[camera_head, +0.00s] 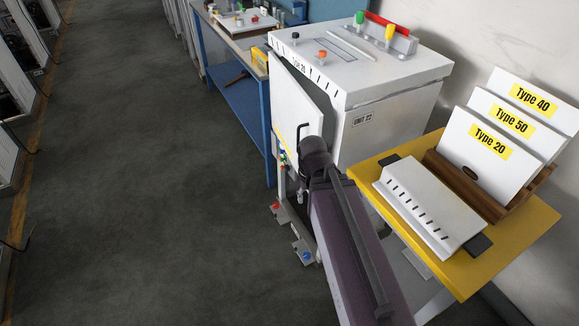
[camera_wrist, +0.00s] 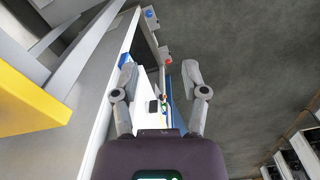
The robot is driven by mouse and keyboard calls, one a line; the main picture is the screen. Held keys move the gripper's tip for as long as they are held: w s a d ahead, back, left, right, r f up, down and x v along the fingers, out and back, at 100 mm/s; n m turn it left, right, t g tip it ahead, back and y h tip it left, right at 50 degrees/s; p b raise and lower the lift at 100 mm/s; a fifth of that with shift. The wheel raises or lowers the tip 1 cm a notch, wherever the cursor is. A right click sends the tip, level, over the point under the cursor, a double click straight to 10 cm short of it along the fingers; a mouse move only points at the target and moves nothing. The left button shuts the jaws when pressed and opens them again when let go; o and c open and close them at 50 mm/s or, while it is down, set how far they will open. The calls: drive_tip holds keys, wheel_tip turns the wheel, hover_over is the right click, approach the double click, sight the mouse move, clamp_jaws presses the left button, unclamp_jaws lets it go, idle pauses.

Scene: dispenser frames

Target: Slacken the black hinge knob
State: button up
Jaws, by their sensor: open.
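The white dispenser cabinet (camera_head: 385,115), labelled UNIT 22, stands at the centre right of the head view with its front door (camera_head: 297,100) ajar. A small black knob (camera_head: 295,36) sits on its top; I cannot tell whether it is the hinge knob. In the wrist view a small dark part (camera_wrist: 153,106) shows between the fingers, too small to identify surely. My gripper (camera_wrist: 160,78) is open, its two grey fingers apart with nothing held between them. In the head view my arm hides the gripper and part of the cabinet front.
A yellow shelf (camera_head: 462,283) with a white slotted block (camera_head: 430,205) and Type cards (camera_head: 487,150) juts out at the right. A blue bench (camera_head: 240,110) stands behind the cabinet. Red (camera_head: 276,206) and blue (camera_head: 307,256) knobs sit low.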

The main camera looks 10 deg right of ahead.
drive_tip(key=shift+d, duration=0.25)
